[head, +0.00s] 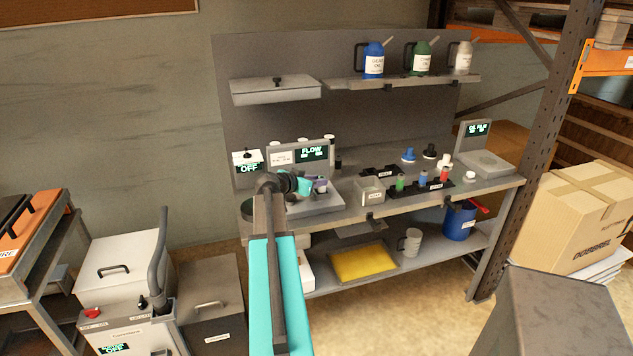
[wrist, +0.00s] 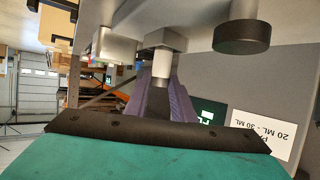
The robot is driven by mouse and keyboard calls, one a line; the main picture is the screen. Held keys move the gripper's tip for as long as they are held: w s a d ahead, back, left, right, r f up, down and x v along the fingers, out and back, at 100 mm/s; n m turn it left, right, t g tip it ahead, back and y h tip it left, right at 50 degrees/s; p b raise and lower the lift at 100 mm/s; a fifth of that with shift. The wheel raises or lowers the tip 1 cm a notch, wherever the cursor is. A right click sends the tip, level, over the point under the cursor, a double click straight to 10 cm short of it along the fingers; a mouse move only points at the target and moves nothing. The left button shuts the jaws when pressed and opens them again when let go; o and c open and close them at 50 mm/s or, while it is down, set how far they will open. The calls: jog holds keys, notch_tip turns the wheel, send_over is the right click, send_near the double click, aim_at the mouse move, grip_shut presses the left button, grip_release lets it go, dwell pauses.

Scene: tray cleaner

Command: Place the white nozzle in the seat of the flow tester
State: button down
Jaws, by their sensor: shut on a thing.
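The flow tester (head: 314,202) stands at the left of the bench, with a lit FLOW display (head: 312,152) on its back panel. My gripper (head: 320,185) is over its base. In the wrist view, my gripper's purple fingers (wrist: 163,88) are shut on the white nozzle (wrist: 162,66), a short pale cylinder. Its far end meets or overlaps a grey block (wrist: 162,40) of the tester; I cannot tell whether it touches. The nozzle is hidden or too small to make out in the head view.
A dark round part on a grey post (wrist: 243,38) is close by the fingers in the wrist view. A grey open box (head: 369,192) and a black rack (head: 425,190) with coloured pieces are to the right. A scale-like device (head: 487,163) stands at the far right.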

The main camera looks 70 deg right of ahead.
jog(key=shift+f, duration=0.15)
jog(key=c, duration=1.5)
grip_release()
jog(key=shift+b+v, duration=1.7)
jog(key=shift+v, duration=4.35)
